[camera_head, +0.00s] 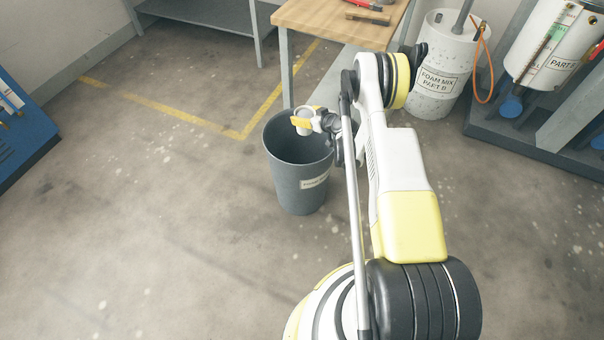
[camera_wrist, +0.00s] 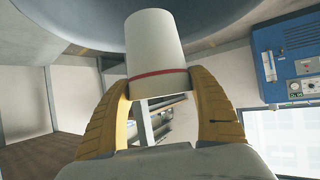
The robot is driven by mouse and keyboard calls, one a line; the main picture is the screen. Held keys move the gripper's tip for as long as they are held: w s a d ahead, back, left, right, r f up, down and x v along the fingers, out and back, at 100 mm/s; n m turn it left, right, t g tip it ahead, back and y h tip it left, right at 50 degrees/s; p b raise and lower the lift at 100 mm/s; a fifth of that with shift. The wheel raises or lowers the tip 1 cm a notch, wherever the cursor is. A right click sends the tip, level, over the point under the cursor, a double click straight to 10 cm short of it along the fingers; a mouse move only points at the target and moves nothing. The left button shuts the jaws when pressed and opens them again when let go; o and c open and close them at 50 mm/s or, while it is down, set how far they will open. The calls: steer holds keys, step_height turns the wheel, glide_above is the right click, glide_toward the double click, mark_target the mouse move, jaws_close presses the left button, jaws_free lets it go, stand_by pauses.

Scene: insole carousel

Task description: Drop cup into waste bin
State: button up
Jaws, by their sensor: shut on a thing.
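The white cup (camera_wrist: 155,50) with a red band is between the yellow fingers of my gripper (camera_wrist: 160,95) in the wrist view. My gripper is shut on it. In the head view my gripper (camera_head: 303,121) is over the mouth of the waste bin, and the cup shows only as a small pale shape below the fingers. The waste bin (camera_head: 288,178) is a dark grey tapered bin with a light label, standing upright on the floor. In the wrist view a grey curved surface, likely the bin (camera_wrist: 225,15), fills the top behind the cup.
A wooden-topped table (camera_head: 325,22) stands just behind the bin. A white drum (camera_head: 436,98) marked "FOAM MIX PART B" is to the right, near a dark platform (camera_head: 535,150). A blue panel (camera_head: 22,135) is at the left. The floor left of the bin is clear.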

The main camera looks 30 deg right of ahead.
steer(key=o, duration=1.1)
step_height(320, 180, up, 10)
steer(key=shift+r, duration=0.1)
